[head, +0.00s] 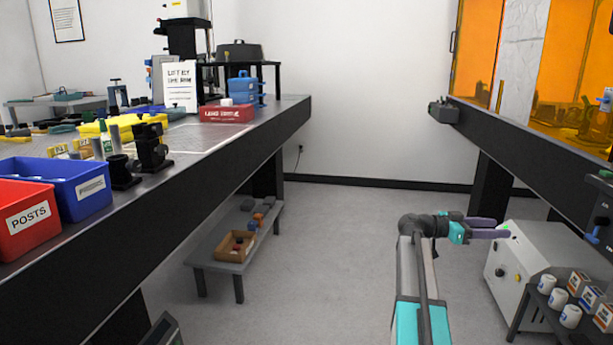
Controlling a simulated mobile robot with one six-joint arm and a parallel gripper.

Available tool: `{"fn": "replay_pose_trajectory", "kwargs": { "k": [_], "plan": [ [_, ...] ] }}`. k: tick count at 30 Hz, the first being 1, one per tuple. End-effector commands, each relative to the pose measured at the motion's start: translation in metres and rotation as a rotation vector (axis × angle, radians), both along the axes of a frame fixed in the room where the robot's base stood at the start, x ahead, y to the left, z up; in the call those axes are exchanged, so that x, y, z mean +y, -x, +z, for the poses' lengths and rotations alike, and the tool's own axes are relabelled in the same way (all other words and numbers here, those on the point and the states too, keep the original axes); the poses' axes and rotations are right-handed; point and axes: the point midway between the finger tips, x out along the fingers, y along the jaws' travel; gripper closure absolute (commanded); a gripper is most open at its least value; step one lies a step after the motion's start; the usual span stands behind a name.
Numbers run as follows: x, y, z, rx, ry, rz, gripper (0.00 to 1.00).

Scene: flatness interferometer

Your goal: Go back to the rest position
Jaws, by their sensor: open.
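My gripper (489,229) is at the right of the head view, at the end of my arm, with its purple fingers pointing right. It is open, and I see nothing between the fingers. I cannot tell whether the fingertips are clear of the cabinet.
A long dark-edged table (225,150) on the left bears red and blue bins (75,185) and optics parts. A low grey bench (222,262) stands under it. A dark bench (530,148) with orange panels is on the right. The grey aisle floor (335,250) between is clear.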

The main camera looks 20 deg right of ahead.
Motion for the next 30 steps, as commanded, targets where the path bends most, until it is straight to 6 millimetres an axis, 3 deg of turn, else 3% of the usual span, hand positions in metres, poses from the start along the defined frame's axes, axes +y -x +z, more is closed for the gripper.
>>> {"fn": "replay_pose_trajectory", "kwargs": {
  "k": [6, 15, 22, 30],
  "plan": [
    [0.040, -0.040, -0.026, 0.054, -0.066, 0.075, 0.50],
    [0.105, -0.075, -0.085, 0.112, -0.198, 0.172, 0.50],
    [0.163, -0.087, -0.135, 0.181, -0.329, 0.244, 0.50],
    [0.238, -0.079, -0.195, 0.296, -0.512, 0.323, 0.50]
  ]
}}
